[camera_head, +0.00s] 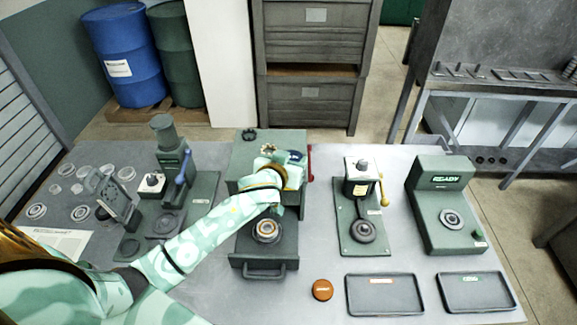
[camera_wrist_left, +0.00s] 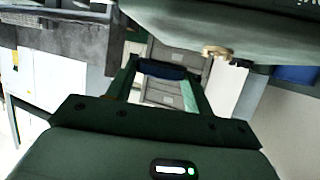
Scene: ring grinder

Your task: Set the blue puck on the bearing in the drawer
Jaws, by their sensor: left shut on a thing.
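My left gripper (camera_head: 293,162) reaches over the green press housing (camera_head: 247,150) at the middle of the bench. In the left wrist view its two fingers (camera_wrist_left: 162,80) are shut on the blue puck (camera_wrist_left: 160,70), which shows edge-on between them. In the head view the puck (camera_head: 297,156) is small and partly covered by the hand. The drawer (camera_head: 283,248) in front of the housing is pulled out. The bearing (camera_head: 268,230) lies in it, a ring with a copper-coloured rim, below and nearer than the gripper. My right gripper is not in view.
An orange puck (camera_head: 322,290) lies right of the drawer, beside two dark trays (camera_head: 385,308) (camera_head: 476,306). A press with a yellow-knobbed lever (camera_head: 384,200) and a READY station (camera_head: 440,178) stand to the right. A blue-levered press (camera_head: 182,168) and loose rings (camera_head: 80,213) are left.

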